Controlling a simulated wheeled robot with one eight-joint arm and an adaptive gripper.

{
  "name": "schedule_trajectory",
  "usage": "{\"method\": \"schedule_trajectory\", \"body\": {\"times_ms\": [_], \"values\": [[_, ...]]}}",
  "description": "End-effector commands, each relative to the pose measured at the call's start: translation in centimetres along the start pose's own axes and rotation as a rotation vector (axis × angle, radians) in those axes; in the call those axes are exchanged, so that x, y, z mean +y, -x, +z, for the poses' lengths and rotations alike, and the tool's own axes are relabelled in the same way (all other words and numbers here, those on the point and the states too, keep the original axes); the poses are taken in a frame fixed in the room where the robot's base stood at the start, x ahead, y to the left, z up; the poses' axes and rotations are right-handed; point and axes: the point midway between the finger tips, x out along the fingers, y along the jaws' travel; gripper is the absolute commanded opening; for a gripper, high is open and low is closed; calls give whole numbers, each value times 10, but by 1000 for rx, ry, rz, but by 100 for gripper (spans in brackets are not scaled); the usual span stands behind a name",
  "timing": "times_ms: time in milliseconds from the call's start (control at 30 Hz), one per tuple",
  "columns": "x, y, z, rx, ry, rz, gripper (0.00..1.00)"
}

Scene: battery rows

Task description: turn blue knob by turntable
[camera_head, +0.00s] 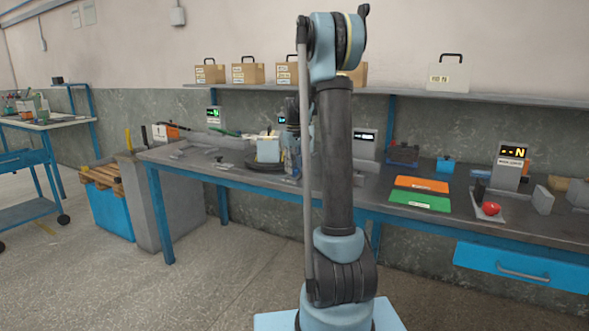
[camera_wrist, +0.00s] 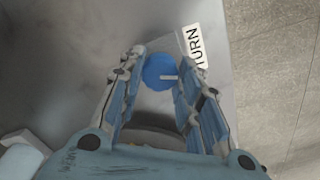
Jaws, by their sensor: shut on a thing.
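The blue knob (camera_wrist: 158,73) shows in the wrist view, round, with a pale pointer line toward the right. A white label (camera_wrist: 194,46) with the word "TURN" lies beside it. My gripper (camera_wrist: 161,66) has one finger on each side of the knob and is shut on it. In the head view my arm stands in front of this part of the bench, and the knob cannot be made out there. A dark, low round form (camera_head: 264,166), perhaps the turntable, shows left of my arm under a light box.
The long grey bench (camera_head: 215,168) runs across the view. Orange (camera_head: 421,184) and green (camera_head: 419,200) mats lie right of my arm. A red knob (camera_head: 491,208) sits further right by a display. Boxes stand on the shelf above.

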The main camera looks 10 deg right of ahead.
Motion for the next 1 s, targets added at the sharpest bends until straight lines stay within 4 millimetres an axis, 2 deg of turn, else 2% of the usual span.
{"method": "schedule_trajectory", "body": {"times_ms": [500, 700, 1000], "values": [[0, 0, 0, 1, -452, -1, 8], [0, 0, 0, 1, -567, -1, 8], [1, 0, 0, 1, -650, -1, 8]]}}
